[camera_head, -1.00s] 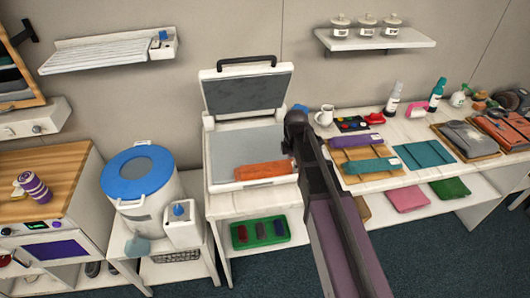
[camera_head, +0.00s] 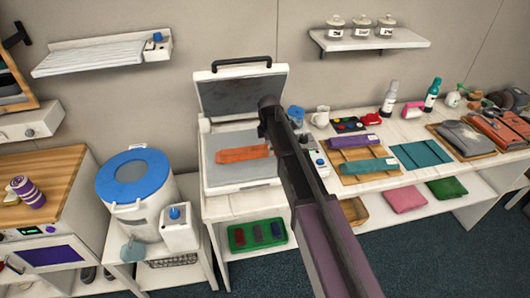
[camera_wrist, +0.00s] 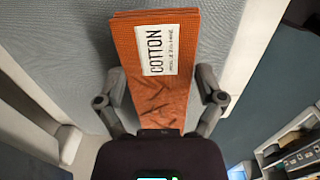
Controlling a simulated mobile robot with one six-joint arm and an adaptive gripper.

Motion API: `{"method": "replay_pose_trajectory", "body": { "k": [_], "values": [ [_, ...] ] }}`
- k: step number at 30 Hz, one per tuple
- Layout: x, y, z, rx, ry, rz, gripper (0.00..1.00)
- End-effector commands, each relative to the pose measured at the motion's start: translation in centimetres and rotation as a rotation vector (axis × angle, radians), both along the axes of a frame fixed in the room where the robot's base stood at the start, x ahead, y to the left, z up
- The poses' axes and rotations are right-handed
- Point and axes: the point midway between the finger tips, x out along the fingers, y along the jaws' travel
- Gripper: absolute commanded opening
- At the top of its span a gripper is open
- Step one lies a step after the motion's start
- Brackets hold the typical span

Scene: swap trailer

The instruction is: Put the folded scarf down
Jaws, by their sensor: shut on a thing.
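The orange folded scarf (camera_head: 242,154) is over the grey pad of the open white press (camera_head: 243,186), near the pad's middle. I cannot tell whether it touches the pad. In the wrist view the scarf (camera_wrist: 165,85) carries a white label reading "COTTON". My gripper (camera_wrist: 162,88) has a finger at each side of the scarf and is shut on it near its lower part. In the head view my arm comes from the lower right, and my fingers are hidden behind it.
The press lid (camera_head: 242,92) stands raised behind the pad. A white bin with a blue lid (camera_head: 135,175) stands left. A table with folded cloths (camera_head: 357,165) stands right. A green tray (camera_head: 258,236) sits on the shelf below.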

Motion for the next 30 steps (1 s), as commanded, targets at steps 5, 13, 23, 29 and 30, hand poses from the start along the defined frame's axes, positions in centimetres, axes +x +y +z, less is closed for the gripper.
{"method": "replay_pose_trajectory", "body": {
  "k": [5, 13, 23, 29, 30],
  "values": [
    [0.1, 0.0, 0.0, 0.0, 0.0, 0.0, 0.39],
    [1.1, 0.8, -1.1, 0.0, 0.0, 0.0, 0.39],
    [1.1, 0.7, -3.5, 0.0, 0.0, -0.001, 0.39],
    [1.1, 0.7, -3.7, 0.0, 0.0, -0.001, 0.39],
    [1.1, 0.7, -3.6, 0.0, 0.0, -0.001, 0.39]
  ]
}}
